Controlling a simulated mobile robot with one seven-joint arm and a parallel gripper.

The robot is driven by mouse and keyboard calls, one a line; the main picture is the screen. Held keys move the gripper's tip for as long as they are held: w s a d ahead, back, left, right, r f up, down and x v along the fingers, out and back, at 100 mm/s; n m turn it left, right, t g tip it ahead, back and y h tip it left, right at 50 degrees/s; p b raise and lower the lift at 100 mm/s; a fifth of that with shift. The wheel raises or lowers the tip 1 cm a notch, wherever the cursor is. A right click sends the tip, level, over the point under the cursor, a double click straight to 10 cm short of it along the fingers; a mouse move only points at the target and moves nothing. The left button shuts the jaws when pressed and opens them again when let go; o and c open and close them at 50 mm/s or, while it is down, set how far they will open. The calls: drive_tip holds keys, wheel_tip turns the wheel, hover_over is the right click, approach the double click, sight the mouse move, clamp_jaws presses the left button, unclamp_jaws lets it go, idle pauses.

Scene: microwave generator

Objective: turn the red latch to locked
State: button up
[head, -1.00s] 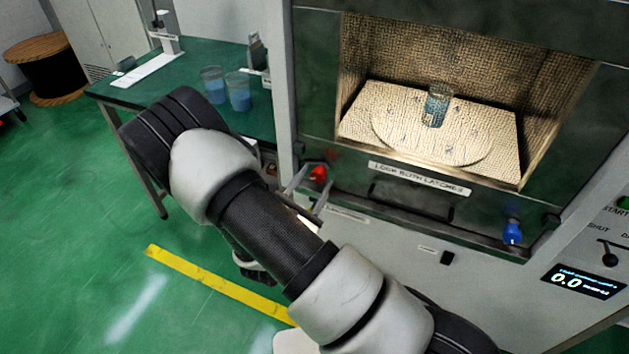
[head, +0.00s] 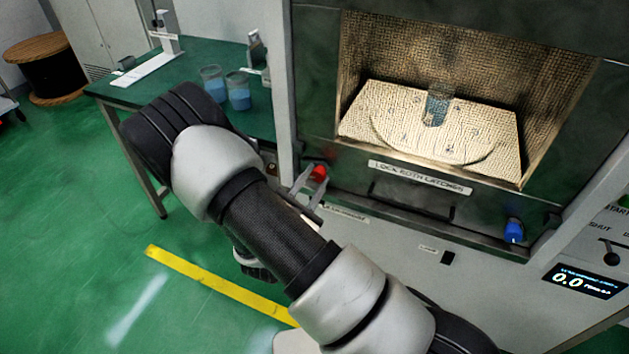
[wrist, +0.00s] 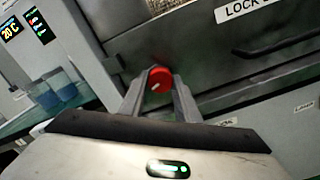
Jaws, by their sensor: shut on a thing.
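The red latch (head: 318,172) is a small red knob at the lower left of the microwave's front frame.
A blue latch (head: 513,230) sits at the lower right of the same frame. A sign (head: 420,178) reads "LOCK BOTH LATCHES". A beaker (head: 437,104) stands inside the lit chamber. A green table (head: 130,95) with two beakers of blue liquid stands at left.

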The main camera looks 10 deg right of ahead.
drive_tip(key=m+b, duration=0.2)
drive_tip(key=m, duration=0.1)
drive_tip(key=m+b, duration=0.2)
drive_tip(key=shift+f+m+b, duration=0.2)
drive_tip(key=shift+m+b, duration=0.2)
drive_tip(key=m+b, duration=0.4)
drive_tip(key=shift+r, duration=0.25)
drive_tip(key=o, duration=1)
drive_tip(key=shift+o, duration=0.2)
drive_tip(key=p+v, duration=0.1)
drive_tip(key=v, duration=1.6)
drive_tip(key=shift+s+a, duration=0.15)
drive_tip(key=shift+r, duration=0.15)
